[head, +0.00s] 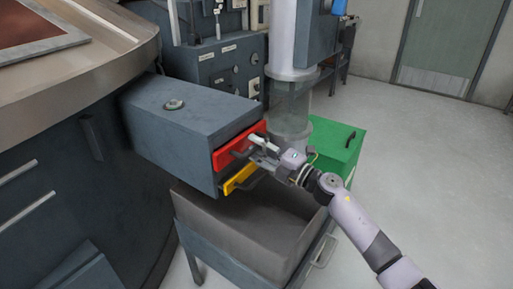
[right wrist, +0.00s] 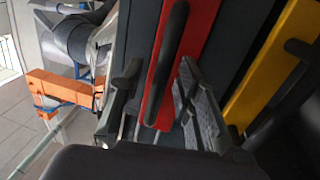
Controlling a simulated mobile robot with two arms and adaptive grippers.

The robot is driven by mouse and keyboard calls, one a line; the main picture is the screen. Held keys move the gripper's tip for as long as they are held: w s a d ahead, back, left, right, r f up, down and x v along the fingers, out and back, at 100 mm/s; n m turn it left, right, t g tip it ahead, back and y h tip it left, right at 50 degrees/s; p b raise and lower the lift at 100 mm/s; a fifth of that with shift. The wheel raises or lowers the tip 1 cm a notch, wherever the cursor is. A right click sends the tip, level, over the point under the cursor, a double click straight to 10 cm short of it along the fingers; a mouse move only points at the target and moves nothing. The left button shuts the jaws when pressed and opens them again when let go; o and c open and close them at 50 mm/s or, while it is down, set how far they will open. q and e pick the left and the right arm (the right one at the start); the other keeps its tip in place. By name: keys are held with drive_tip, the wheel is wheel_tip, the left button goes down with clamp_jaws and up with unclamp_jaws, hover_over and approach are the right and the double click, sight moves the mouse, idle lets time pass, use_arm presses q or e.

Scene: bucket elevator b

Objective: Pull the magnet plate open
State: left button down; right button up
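A dark grey box housing (head: 185,125) carries a red plate (head: 221,158) on its front, with a yellow plate (head: 236,180) below it. Each plate has a black bar handle. Which one is the magnet plate is not marked. My right gripper (head: 260,148) is at the red plate's front. In the right wrist view its fingers (right wrist: 160,98) are spread, with the red plate's black handle (right wrist: 169,60) appearing between them. A gap shows between handle and fingers; contact cannot be told. The red plate (right wrist: 205,25) and yellow plate (right wrist: 285,50) look closed. My left gripper is out of view.
An open grey bin (head: 208,222) stands below the housing. A green box (head: 336,142) and a clear vertical tube (head: 290,105) stand behind my right gripper. A large round machine (head: 45,130) fills the left. The floor at right is clear.

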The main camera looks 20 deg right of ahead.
drive_tip(key=shift+c, duration=0.3)
clamp_jaws()
idle(0.6)
